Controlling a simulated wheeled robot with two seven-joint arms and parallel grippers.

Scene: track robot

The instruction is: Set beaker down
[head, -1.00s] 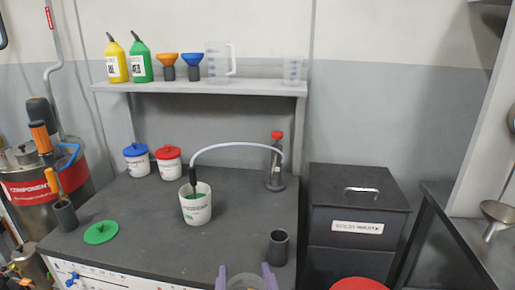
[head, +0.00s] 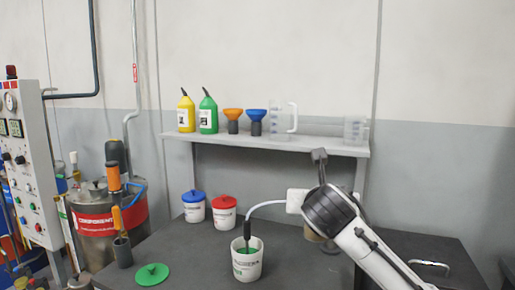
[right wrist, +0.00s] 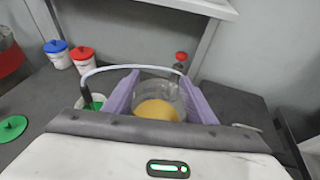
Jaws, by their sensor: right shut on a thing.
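In the right wrist view, my right gripper (right wrist: 158,84) has its two purple fingers shut on a clear beaker (right wrist: 158,108) holding yellow-orange contents. The beaker is between the fingers, over the dark bench (right wrist: 235,98). Whether its base touches the bench is hidden. In the head view, my right arm comes in from the lower right and covers the fingers. A brownish piece shows under the wrist, perhaps the beaker. My left gripper is not in view.
A white cup (head: 246,268) with green contents and a hose stands left of my right arm. Blue-lidded (head: 194,208) and red-lidded (head: 224,212) tubs stand behind it. A green lid (head: 152,274) lies left. A shelf (head: 265,142) with bottles, funnels and jugs overhangs the back.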

